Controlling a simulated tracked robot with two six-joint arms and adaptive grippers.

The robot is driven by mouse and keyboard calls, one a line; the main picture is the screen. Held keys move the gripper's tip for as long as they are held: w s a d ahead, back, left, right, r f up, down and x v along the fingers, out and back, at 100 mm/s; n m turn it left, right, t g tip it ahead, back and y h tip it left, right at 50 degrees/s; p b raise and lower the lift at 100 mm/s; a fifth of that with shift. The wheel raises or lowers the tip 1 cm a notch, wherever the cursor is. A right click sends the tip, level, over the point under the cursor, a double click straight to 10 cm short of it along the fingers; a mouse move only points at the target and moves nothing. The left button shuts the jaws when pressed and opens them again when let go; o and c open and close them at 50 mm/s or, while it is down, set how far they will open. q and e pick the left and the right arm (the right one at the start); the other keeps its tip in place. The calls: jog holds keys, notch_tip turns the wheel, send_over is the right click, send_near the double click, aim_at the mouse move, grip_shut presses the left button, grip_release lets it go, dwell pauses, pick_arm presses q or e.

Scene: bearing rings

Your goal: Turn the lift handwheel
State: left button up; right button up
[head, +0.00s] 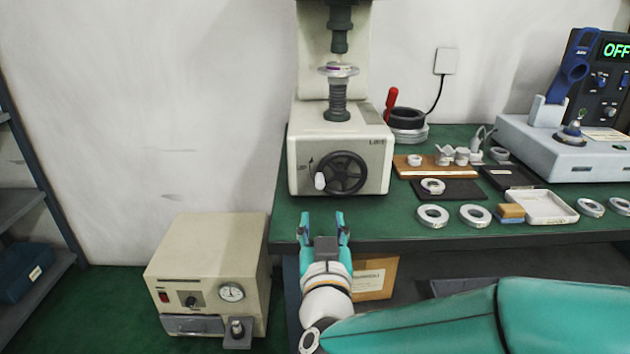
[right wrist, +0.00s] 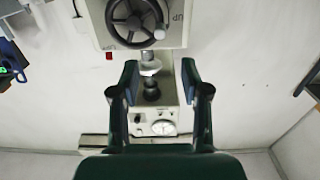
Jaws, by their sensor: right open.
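The lift handwheel (head: 345,173) is a black spoked wheel with a pale crank knob (head: 319,181) at its lower left, on the front of a beige press (head: 370,157) marked LIFT. The wheel also shows at the top of the right wrist view (right wrist: 124,22), its knob (right wrist: 159,34) at the lower right there. My right gripper (head: 323,220) is open and empty, below and in front of the wheel in the head view. In the right wrist view its two fingers (right wrist: 160,78) stand apart, with wheel and knob beyond their tips, not touching. My left gripper is out of view.
The green bench (head: 400,240) carries several bearing rings, a white tray (head: 537,206) and dark mats right of the press. A beige gauge box (head: 205,262) stands lower left of the bench. The space between gripper and wheel looks clear.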

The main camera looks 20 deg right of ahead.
aim_at(320, 187)
jog(key=x, duration=1.4)
jog(key=shift+w+f+b, duration=0.1)
jog(key=shift+w+b, duration=0.1)
jog(key=shift+b, duration=0.15)
jog(key=shift+c, duration=0.3)
grip_shut()
